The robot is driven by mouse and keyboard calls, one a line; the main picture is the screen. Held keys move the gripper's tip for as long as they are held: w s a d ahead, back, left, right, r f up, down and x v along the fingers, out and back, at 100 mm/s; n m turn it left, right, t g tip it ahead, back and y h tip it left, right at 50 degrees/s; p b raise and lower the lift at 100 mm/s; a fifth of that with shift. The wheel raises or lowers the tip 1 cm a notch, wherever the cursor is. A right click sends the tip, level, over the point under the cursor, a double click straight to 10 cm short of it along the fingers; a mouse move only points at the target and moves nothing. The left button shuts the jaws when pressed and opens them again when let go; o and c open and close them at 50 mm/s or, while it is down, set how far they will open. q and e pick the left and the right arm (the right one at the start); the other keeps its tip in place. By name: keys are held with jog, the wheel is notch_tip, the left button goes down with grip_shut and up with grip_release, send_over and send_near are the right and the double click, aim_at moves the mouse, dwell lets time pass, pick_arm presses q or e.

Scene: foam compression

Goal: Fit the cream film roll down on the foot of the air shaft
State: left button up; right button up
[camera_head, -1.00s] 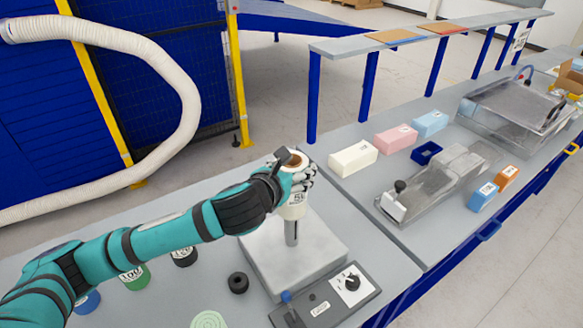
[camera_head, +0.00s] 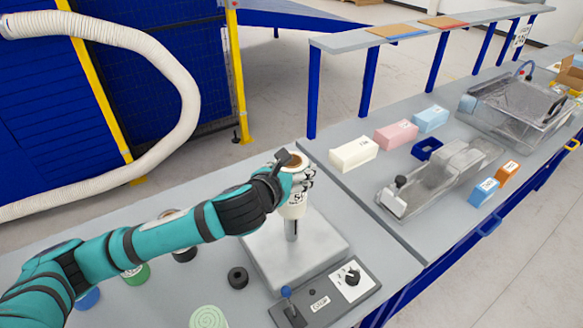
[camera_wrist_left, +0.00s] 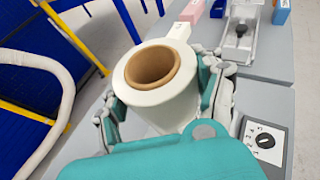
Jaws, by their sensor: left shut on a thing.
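The cream film roll (camera_head: 294,209) is held upright in my left gripper (camera_head: 297,178), over the grey air shaft (camera_head: 291,231). The shaft's lower part shows below the roll, standing on a square grey plate (camera_head: 318,252). The roll's lower edge is above the plate, with a gap. In the left wrist view the roll (camera_wrist_left: 160,98) shows its brown core from above, with a finger on each side. No shaft tip shows inside the core. My left gripper is shut on the roll. My right gripper is in neither view.
A control box (camera_head: 325,297) with a knob and blue lever stands in front of the plate. A black ring (camera_head: 238,277), a pale green disc (camera_head: 208,318) and several weights lie left of it. Foam blocks (camera_head: 353,154) and a clear-covered device (camera_head: 440,180) stand right.

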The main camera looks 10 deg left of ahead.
aim_at(292, 206)
pick_arm(q)
jog(key=shift+f+b, duration=0.35)
jog(key=shift+f, duration=0.95)
jog(key=shift+f+b, duration=0.75)
jog(key=shift+f, duration=1.3)
jog(key=shift+f+b, duration=0.85)
jog(key=shift+f, duration=1.1)
jog(key=shift+f, duration=0.6)
